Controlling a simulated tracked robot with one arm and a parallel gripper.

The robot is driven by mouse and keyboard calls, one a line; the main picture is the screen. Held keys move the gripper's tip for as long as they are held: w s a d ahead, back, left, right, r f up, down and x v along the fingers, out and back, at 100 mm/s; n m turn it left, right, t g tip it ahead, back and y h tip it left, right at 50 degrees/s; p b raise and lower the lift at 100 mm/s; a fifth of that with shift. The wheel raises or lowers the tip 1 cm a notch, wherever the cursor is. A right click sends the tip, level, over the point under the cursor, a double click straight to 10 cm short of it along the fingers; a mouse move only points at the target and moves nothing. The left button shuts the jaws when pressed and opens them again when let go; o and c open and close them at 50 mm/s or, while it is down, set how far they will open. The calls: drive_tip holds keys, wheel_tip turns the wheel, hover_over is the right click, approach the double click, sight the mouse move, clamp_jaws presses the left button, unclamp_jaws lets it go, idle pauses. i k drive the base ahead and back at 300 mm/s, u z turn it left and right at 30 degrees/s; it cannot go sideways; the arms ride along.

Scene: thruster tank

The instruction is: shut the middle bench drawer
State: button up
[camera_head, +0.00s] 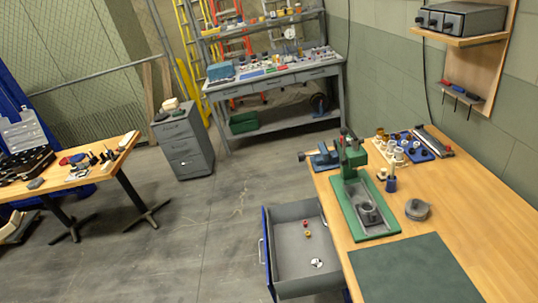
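A grey drawer (288,269) with a blue front is pulled out to the left from under the wooden bench (480,190) on the right. A handle shows on the outside of its front. Small red and yellow parts and a black-and-white disc (317,263) lie inside it. The frame does not show whether this is the bench's middle drawer; the bench's lower side is mostly hidden. My gripper is not in view.
A green press (355,190), a round grey part (417,209) and a dark green mat (415,275) are on the bench. A grey cabinet (185,140), a back workbench (270,85) and a left table (120,150) stand around clear floor (190,240) left of the drawer.

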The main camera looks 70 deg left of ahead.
sight(289, 254)
drive_tip(key=u, duration=1.2)
drive_tip(key=k, duration=0.95)
drive_tip(key=u, duration=1)
drive_tip(key=i, duration=1.15)
drive_tip(key=z, duration=0.5)
